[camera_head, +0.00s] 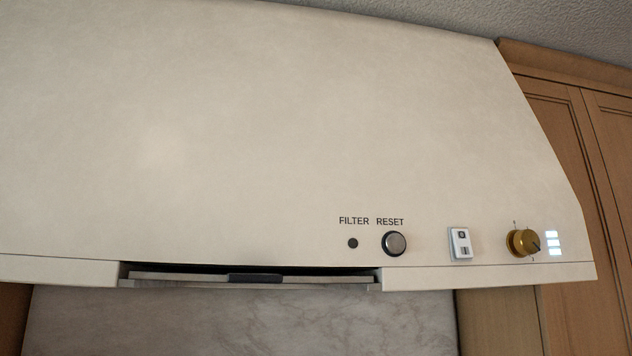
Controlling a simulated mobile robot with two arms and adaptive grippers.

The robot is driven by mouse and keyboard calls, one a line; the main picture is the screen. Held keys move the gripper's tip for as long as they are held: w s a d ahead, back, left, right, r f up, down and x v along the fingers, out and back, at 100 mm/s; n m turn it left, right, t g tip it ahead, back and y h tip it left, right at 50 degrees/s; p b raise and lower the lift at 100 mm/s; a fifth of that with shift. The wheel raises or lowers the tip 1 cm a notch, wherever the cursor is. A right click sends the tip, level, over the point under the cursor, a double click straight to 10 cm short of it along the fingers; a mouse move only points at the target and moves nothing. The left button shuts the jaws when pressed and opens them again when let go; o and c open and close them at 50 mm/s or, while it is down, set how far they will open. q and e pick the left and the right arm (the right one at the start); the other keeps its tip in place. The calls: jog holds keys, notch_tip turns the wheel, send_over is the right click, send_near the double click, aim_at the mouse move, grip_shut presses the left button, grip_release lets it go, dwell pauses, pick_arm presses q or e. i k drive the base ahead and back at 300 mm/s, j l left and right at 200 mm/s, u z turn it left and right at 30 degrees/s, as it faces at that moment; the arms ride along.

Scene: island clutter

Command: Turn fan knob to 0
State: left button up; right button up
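The fan knob (524,243) is a round brass knob on the front face of the cream range hood (260,130), near its lower right end. Its dark pointer line points to the lower right. Small marks show above and below the knob, too small to read surely. Neither of my grippers is in view, so nothing is touching the knob.
Left of the knob are a small white rocker switch (461,243), a round RESET button (394,243) and a dark FILTER dot (353,243). A filter panel with a dark handle (255,278) sits along the lower edge. Wooden cabinets (575,180) stand close on the right.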

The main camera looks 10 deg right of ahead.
aim_at(527, 241)
jog(key=z, duration=1.3)
